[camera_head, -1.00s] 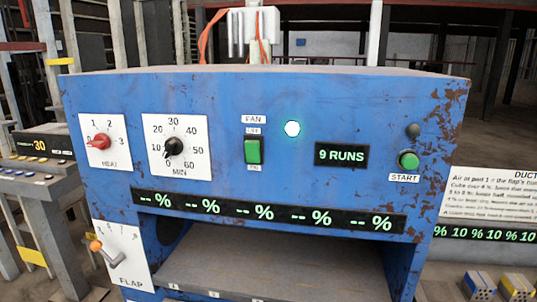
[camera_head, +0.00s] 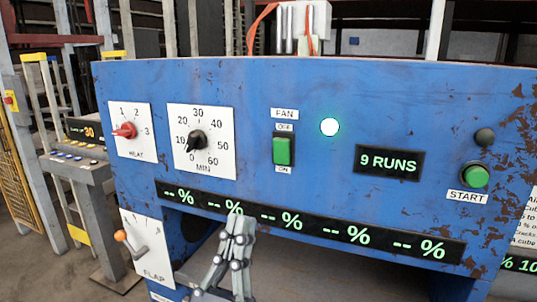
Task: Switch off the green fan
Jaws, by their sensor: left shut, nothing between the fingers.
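The fan switch (camera_head: 283,151) is a green rocker in a dark frame on the blue front panel (camera_head: 240,110). A FAN label and an OFF label sit above it and an ON label below. I cannot tell for sure which end is pressed in. A round lamp (camera_head: 329,127) to its upper right glows pale green-white. My left gripper (camera_head: 240,224) is shut and empty, with its fingertips pointing up in front of the percent display strip, below and left of the switch and apart from it. My right gripper is not in view.
A red HEAT knob (camera_head: 125,130), a black MIN dial (camera_head: 197,141) and an orange-tipped FLAP lever (camera_head: 130,243) lie to the left. A "9 RUNS" display (camera_head: 388,162) and a green START button (camera_head: 475,177) lie to the right. The panel around the switch is clear.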

